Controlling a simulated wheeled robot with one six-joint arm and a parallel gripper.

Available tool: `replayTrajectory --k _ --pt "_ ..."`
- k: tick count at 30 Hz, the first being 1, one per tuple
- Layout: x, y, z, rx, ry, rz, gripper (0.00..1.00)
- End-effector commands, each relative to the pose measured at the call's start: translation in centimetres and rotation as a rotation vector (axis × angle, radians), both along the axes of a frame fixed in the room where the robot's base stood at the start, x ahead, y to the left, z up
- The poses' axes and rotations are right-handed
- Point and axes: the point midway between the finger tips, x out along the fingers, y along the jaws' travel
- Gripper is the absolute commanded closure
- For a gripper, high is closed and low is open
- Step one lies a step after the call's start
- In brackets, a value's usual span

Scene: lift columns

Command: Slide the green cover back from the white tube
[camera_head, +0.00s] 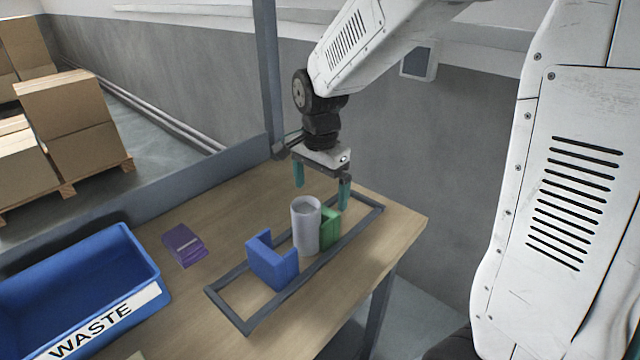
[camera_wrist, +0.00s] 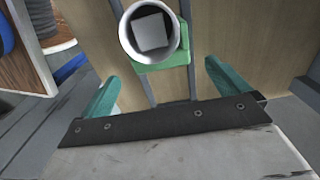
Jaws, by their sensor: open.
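A white tube (camera_head: 305,228) stands upright within a dark rail frame (camera_head: 232,313) on the wooden table. The green cover (camera_head: 329,229) is at its right, far side, against or very near the tube and partly hidden by it. A blue cover (camera_head: 271,264) stands on the frame at the tube's near left, a gap apart. My gripper (camera_head: 322,190) is open and empty, above and behind the tube and green cover. In the wrist view the tube (camera_wrist: 174,58) shows from above with a pale block (camera_wrist: 150,32) inside, and the green cover (camera_wrist: 160,66) lies between it and my gripper (camera_wrist: 166,88).
A blue bin (camera_head: 146,259) marked WASTE stands at the left. A purple object (camera_head: 184,245) lies between the bin and the frame. A grey post (camera_head: 268,75) rises at the table's back edge. The table's right end (camera_head: 405,225) is bare.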

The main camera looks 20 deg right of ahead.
Motion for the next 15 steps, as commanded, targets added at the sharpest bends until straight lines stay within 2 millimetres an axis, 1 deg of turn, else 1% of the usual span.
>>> replayTrajectory --k 9,15 --pt "-0.1 0.0 -4.8 0.0 0.004 0.001 0.0" --pt "-0.1 0.0 -6.8 0.0 0.003 0.001 0.0"
